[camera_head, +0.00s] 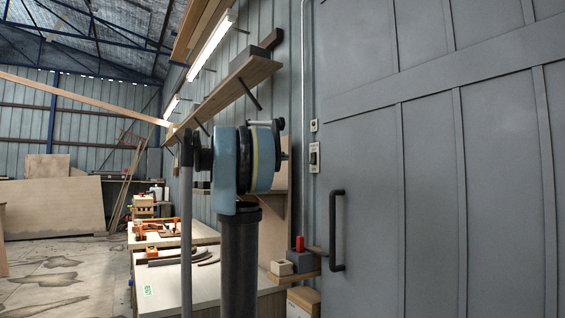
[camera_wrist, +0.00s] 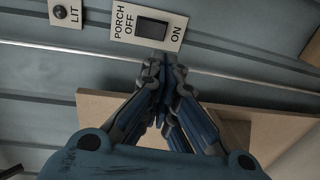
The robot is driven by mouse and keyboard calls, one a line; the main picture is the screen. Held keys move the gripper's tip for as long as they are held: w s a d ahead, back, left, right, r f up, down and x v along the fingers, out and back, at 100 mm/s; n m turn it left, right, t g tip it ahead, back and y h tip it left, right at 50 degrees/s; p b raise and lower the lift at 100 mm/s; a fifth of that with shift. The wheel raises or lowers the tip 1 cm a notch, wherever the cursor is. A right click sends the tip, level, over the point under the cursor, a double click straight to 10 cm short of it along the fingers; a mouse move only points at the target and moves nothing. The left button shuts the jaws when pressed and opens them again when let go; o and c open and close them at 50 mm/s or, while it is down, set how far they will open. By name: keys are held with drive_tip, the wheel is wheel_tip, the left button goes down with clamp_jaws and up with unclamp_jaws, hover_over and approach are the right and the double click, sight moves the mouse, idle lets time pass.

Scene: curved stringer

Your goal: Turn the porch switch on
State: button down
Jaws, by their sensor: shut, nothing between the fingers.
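The porch switch (camera_wrist: 153,28) is a dark rocker on a pale plate marked PORCH, OFF and ON, at the top middle of the wrist view. The plate also shows small on the wall in the head view (camera_head: 314,157), left of the grey door. I cannot tell which side of the rocker is pressed in. My gripper (camera_wrist: 164,68) is shut and empty, its fingertips just below the plate's lower edge in the wrist view. I cannot tell whether they touch the wall. In the head view my arm hides most of the gripper.
A small plate marked LIT with a dark round lamp (camera_wrist: 60,12) is left of the switch in the wrist view. A wooden shelf bracket (camera_wrist: 105,105) lies behind my fingers. The door's black handle (camera_head: 334,230) and a small ledge with blocks (camera_head: 298,262) are below the switch.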

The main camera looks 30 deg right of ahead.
sight(313, 158)
drive_tip(key=d+f, duration=0.1)
drive_tip(key=d, duration=1)
drive_tip(key=shift+w+d+f, duration=0.2)
drive_tip(key=shift+w+d, duration=0.15)
drive_tip(key=shift+w, duration=0.1)
drive_tip(key=shift+w+a, duration=0.1)
drive_tip(key=shift+a, duration=0.05)
